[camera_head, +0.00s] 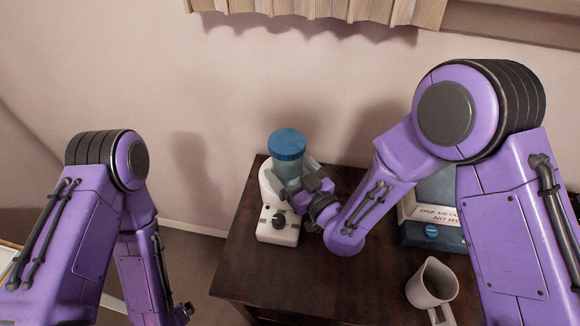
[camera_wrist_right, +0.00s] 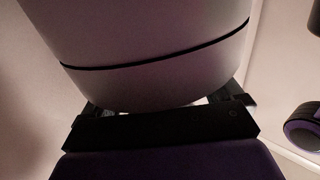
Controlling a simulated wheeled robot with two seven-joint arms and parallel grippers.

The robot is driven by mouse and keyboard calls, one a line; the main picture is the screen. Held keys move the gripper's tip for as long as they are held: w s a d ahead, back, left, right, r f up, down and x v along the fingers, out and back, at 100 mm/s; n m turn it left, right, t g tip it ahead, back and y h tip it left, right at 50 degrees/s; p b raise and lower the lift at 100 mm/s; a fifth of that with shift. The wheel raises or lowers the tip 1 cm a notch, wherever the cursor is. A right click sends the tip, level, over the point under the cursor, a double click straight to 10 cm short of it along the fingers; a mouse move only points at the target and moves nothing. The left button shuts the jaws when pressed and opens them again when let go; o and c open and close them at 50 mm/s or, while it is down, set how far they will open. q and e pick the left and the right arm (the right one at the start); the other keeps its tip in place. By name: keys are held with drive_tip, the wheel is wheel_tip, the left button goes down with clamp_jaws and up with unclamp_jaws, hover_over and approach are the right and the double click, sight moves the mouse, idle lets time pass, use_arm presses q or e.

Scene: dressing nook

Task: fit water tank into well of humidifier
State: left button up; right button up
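The humidifier (camera_head: 279,231) is a white unit with a dark knob on its front. It stands upright near the back left of the dark table. The water tank (camera_head: 288,166), translucent with a blue cap, is upright at the top of the humidifier. I cannot tell how deep it sits, as my right gripper hides its lower right side. My right gripper (camera_head: 309,188) is shut on the tank from the right. In the right wrist view, its fingers (camera_wrist_right: 165,106) flank a pale rounded body with a dark seam. My left gripper (camera_head: 184,312) is low at the left, away from the table.
A box or sign (camera_head: 432,214) with printed words stands on the table (camera_head: 315,287), partly behind my right arm. A light mug (camera_head: 431,283) is at the front right. The table's front middle is clear. A wall and curtain (camera_head: 330,10) are behind.

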drive_tip(key=shift+s+r, duration=0.1)
drive_tip(key=shift+r, duration=0.05)
drive_tip(key=shift+r+p, duration=0.4)
drive_tip(key=shift+p, duration=0.1)
drive_tip(key=v, duration=1.2)
drive_tip(key=shift+f, duration=0.25)
